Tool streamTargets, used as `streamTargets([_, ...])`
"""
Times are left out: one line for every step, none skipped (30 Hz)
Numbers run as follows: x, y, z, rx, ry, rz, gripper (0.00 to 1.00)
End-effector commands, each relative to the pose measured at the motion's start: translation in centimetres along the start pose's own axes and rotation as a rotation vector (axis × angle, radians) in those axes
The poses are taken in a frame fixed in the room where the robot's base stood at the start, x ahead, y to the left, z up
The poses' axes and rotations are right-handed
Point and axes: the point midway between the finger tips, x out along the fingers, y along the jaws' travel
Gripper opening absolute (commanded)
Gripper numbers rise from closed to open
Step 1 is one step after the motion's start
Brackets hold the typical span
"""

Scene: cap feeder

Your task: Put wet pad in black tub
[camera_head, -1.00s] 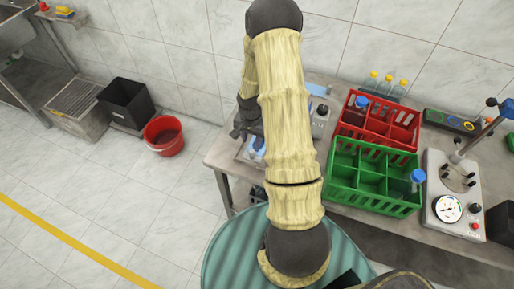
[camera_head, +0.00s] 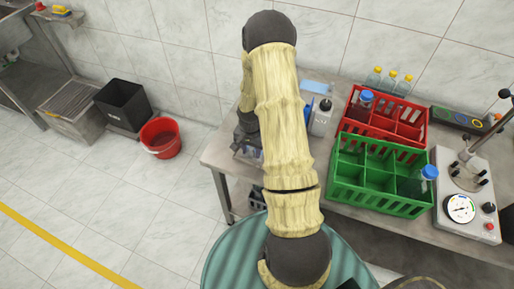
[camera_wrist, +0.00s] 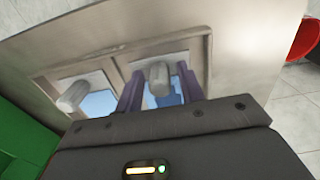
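The black tub (camera_head: 122,104) stands on the floor at the left by the wall, upright; its inside looks dark. My gripper (camera_wrist: 161,92) is over the table's left end, pointing down at a shallow framed tray (camera_wrist: 118,62) with two openings. Its purple fingers are apart, one on each side of a pale grey cylindrical piece (camera_wrist: 160,78); I see gaps beside it. Blue surfaces show in both openings, and a second pale piece (camera_wrist: 73,95) lies over the left one. I cannot tell which of these is the wet pad. In the head view my arm hides most of the tray.
A red bucket (camera_head: 160,138) stands right of the tub. A gauge device (camera_head: 461,225) is farther right. Floor between table and bucket is clear.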

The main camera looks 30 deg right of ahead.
Motion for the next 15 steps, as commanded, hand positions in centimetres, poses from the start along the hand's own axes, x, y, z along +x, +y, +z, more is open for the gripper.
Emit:
streamTargets([-0.01,-0.01,-0.01,0.0,0.0,0.0,0.38])
streamTargets([-0.03,-0.01,-0.01,0.0,0.0,0.0,0.38])
streamTargets([-0.05,-0.01,-0.01,0.0,0.0,0.0,0.38])
streamTargets([-0.05,0.0,-0.01,0.0,0.0,0.0,0.38])
streamTargets([-0.05,0.0,-0.02,0.0,0.0,0.0,0.38])
streamTargets([-0.05,0.01,-0.02,0.0,0.0,0.0,0.36])
streamTargets([-0.06,0.02,-0.02,0.001,0.0,0.0,0.3])
streamTargets([-0.05,0.02,-0.03,0.001,0.0,0.0,0.24])
streamTargets([-0.06,0.03,-0.03,0.001,0.0,0.0,0.17])
streamTargets([-0.06,0.03,-0.04,0.001,0.0,0.0,0.11])
streamTargets([-0.06,0.04,-0.04,0.001,0.0,0.0,0.05])
streamTargets([-0.06,0.05,-0.04,0.001,0.0,0.0,0.01])
streamTargets([-0.06,0.05,-0.05,0.001,0.0,0.0,0.01])
streamTargets([-0.07,0.05,-0.06,0.001,0.0,0.0,0.01])
streamTargets([-0.12,0.06,-0.06,0.002,0.0,0.0,0.01])
